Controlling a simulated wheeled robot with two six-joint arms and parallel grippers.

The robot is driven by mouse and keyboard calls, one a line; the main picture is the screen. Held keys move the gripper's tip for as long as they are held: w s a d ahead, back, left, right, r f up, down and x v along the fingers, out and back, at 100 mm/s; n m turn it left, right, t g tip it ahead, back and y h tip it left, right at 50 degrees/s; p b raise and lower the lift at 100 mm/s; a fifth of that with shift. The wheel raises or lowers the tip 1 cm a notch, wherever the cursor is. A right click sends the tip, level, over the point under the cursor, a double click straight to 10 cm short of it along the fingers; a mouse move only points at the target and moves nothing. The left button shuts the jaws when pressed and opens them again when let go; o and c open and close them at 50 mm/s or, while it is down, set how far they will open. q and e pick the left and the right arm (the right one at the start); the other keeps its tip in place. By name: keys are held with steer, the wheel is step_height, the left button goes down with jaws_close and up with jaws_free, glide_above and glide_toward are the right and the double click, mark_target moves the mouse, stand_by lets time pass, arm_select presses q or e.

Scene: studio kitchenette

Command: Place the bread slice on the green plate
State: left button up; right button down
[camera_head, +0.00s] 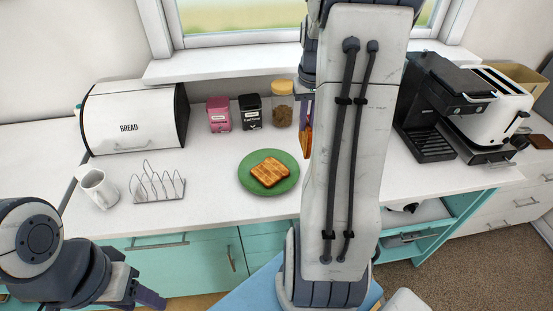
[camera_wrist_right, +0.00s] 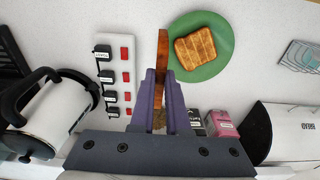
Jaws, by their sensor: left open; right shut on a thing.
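A grilled bread slice (camera_head: 270,172) lies flat on the green plate (camera_head: 246,182) on the counter. In the right wrist view, the bread slice (camera_wrist_right: 195,47) and green plate (camera_wrist_right: 214,67) show beside my fingers. My right gripper (camera_wrist_right: 161,78) is shut on a thin toast-brown thing (camera_wrist_right: 163,48), seen edge-on. It looks like another slice, but I cannot be sure. In the head view this brown thing (camera_head: 306,140) is right of the plate, partly hidden by my right arm. My left gripper (camera_head: 148,296) is open and empty at the lower left, before the counter.
A toast rack (camera_head: 158,186), white mug (camera_head: 98,188) and bread bin (camera_head: 135,118) stand left. Pink (camera_head: 218,114) and black (camera_head: 250,111) canisters and a jar (camera_head: 282,104) stand behind the plate. A coffee machine (camera_head: 432,110) and toaster (camera_head: 490,105) stand right.

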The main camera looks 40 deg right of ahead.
steer(key=a+f+p, duration=0.2)
steer(key=a+f, duration=0.5)
steer(key=f, duration=0.1)
steer(key=shift+w+a+f, duration=0.3)
steer(key=shift+w+a, duration=0.05)
steer(key=shift+w, duration=0.1)
steer(key=shift+f, duration=0.35)
steer(key=c, duration=0.9)
jaws_free()
